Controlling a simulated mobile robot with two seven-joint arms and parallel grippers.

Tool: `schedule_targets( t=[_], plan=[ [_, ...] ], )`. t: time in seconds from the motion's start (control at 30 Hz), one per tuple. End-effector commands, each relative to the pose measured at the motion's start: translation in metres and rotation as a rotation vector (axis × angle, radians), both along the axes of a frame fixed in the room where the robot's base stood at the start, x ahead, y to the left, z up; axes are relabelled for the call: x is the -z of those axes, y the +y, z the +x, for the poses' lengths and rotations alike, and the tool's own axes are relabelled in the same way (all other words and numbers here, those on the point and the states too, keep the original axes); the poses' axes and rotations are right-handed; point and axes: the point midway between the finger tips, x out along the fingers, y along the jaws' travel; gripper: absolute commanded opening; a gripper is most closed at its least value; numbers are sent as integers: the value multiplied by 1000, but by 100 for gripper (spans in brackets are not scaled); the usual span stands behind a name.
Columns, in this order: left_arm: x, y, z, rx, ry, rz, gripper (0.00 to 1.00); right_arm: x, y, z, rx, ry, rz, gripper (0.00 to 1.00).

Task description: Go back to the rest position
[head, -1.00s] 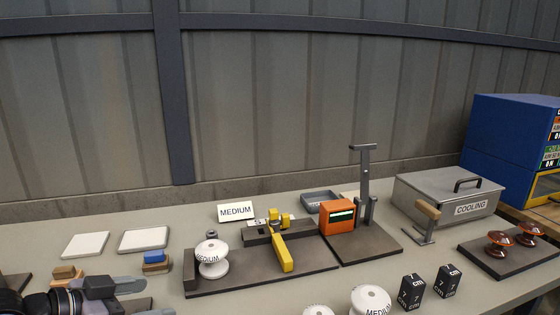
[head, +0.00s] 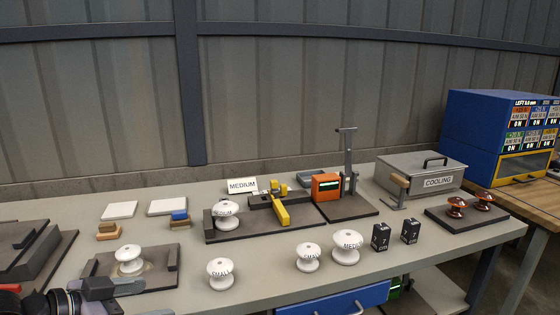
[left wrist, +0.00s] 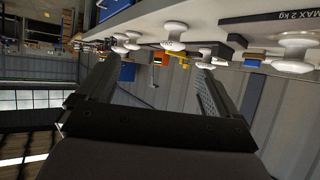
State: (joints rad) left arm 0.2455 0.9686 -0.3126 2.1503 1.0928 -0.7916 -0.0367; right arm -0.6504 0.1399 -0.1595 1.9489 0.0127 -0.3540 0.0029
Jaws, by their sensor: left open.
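My left gripper (head: 152,300) is at the bottom left of the head view, at the front of the table, partly cut off by the frame's edge. Its two fingers are apart and nothing is between them. The left wrist view shows the same open gripper (left wrist: 153,85), with a picture that is upside down. A white insulator (head: 130,260) stands on a dark plate (head: 160,276) just behind the gripper, apart from it. My right gripper is in neither view.
White insulators (head: 221,273) stand along the table front. A dark fixture (head: 300,224) with a yellow lever (head: 282,213) holds another. Black weights (head: 381,237), a COOLING box (head: 420,170) and a blue cabinet (head: 492,125) stand to the right. Bare tabletop (head: 270,252) lies between.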

Motion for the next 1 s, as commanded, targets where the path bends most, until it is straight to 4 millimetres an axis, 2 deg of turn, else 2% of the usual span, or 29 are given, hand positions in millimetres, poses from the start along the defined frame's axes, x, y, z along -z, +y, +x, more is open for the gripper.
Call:
schedule_targets(
  t=[0.03, 0.17, 0.33, 0.47, 0.6, 0.7, 0.8, 0.9, 1.0],
  plan=[
    [16, -4, -1, -20, 9, -23, 94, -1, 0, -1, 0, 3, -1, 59],
    [51, -9, -4, -83, 5, -56, 94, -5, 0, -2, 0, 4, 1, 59],
    [106, -14, -21, -191, 15, -82, 94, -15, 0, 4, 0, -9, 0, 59],
    [154, -17, -50, -292, 36, -78, 94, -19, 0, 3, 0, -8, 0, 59],
    [201, -19, -93, -392, 71, -40, 94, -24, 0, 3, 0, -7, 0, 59],
    [226, -20, -124, -444, 95, -3, 94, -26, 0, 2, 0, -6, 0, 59],
    [241, -22, -147, -474, 115, 29, 94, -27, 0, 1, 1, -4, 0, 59],
    [250, -22, -161, -491, 125, 51, 94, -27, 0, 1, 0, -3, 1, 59],
    [253, -23, -166, -496, 127, 59, 94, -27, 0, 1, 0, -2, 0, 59]
  ],
)
